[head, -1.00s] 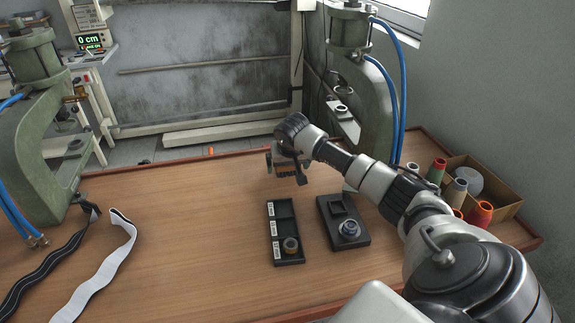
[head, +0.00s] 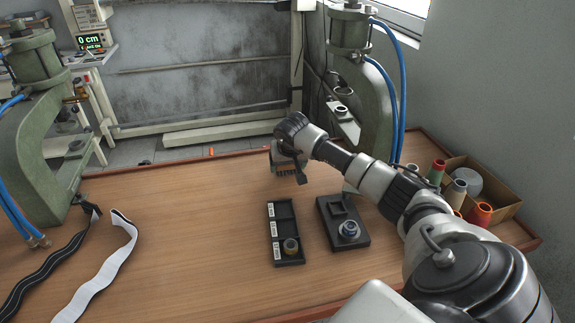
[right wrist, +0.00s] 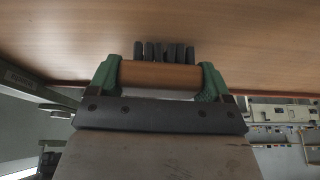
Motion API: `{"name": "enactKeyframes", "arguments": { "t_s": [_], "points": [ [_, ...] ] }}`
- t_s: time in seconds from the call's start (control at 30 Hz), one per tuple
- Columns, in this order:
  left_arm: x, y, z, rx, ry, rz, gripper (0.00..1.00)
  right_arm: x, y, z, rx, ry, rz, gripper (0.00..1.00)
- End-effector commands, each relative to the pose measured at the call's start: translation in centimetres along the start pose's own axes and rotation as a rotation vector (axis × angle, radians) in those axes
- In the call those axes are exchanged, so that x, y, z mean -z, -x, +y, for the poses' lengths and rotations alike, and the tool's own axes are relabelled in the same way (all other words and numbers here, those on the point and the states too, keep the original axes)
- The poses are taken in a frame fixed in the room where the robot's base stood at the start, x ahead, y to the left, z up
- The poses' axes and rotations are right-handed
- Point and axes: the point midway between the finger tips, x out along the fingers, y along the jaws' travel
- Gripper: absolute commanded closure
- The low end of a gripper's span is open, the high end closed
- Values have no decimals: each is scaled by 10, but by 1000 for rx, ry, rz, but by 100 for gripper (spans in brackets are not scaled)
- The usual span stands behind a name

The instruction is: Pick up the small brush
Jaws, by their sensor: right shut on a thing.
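The small brush (right wrist: 160,75) has a light-brown wooden body and a row of dark bristle tufts. In the right wrist view it sits between the green fingertips of my right gripper (right wrist: 160,80), which is shut on its two ends. In the head view the right gripper (head: 288,168) is at the far middle of the table, and the brush is small and mostly hidden there. I cannot tell whether the brush touches the table. My left gripper is not in view.
On the wooden table (head: 190,230) are a black three-slot tray (head: 270,228) and a black holder (head: 325,215). Green presses stand left (head: 35,130) and right (head: 372,110). Thread spools (head: 458,190) and a cardboard box (head: 500,195) are at right. Webbing straps (head: 105,265) lie at left.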

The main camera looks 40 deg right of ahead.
Motion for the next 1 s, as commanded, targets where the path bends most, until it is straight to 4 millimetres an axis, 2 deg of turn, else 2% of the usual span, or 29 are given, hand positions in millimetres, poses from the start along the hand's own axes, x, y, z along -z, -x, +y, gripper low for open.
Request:
{"name": "enactKeyframes", "arguments": {
  "t_s": [0.23,0.43,0.53,0.7,1.0],
  "points": [
    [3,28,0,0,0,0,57,15,40,5,-5,1,3,46],
    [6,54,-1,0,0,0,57,-6,78,41,-10,5,1,46],
    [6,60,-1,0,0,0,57,-16,95,57,-10,6,0,46],
    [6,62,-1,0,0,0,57,-28,113,76,-7,2,1,46],
    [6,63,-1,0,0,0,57,-34,125,85,-1,0,1,46]
  ]
}}
